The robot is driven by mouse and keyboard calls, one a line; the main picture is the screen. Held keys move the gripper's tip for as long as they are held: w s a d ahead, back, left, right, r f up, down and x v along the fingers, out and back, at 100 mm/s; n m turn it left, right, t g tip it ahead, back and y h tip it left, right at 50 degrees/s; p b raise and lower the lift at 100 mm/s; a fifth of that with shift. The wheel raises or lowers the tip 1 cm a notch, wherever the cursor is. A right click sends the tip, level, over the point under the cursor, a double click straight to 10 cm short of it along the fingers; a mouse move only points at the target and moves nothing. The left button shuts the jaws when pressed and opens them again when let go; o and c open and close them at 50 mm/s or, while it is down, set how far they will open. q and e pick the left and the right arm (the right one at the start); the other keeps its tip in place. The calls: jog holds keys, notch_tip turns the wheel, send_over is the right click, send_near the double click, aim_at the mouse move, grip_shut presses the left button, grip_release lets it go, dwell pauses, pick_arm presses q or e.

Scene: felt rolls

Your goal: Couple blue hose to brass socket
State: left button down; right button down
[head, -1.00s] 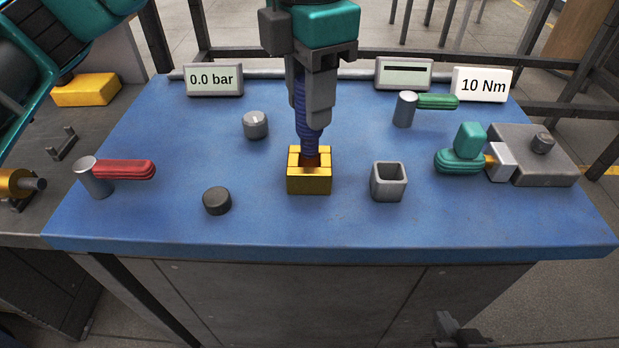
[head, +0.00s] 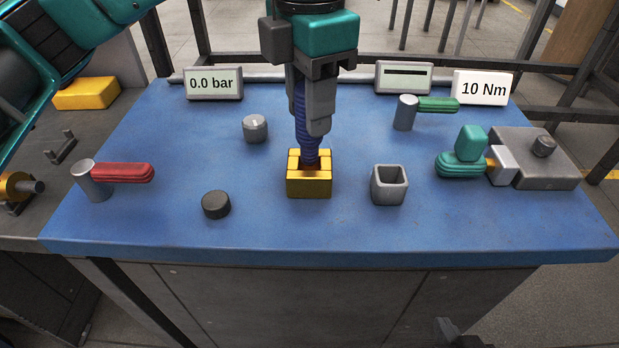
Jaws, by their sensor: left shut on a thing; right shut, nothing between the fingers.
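My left gripper (head: 312,125) is at the top centre, pointing down. It is shut on the blue hose (head: 301,108), a ribbed dark blue piece held upright between its fingers. The brass socket (head: 309,186) is a gold block with an opening in its top, standing mid-table below the gripper. The hose's lower end is in the socket's opening, and its tip is hidden there. How deep it sits I cannot tell. My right gripper (head: 447,330) shows only partly at the bottom edge, dark, low in front of the table, shut and empty.
On the blue table (head: 150,225) stand a red-handled valve (head: 122,173), a grey knob (head: 255,128), a black puck (head: 216,204), a grey square cup (head: 389,184), a green-handled valve (head: 437,104) and a green fitting (head: 461,164). A display (head: 213,83) reads 0.0 bar; another (head: 484,87) reads 10 Nm.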

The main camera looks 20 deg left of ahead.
pick_arm(q)
jog(key=shift+f+b, duration=1.5)
jog(key=shift+f, duration=0.35)
dwell(1.1)
jog(key=c, duration=0.7)
grip_release()
jog(key=shift+o, duration=0.2)
notch_tip(320, 180, up, 13)
jog(key=p, duration=0.3)
jog(key=shift+p, duration=0.4)
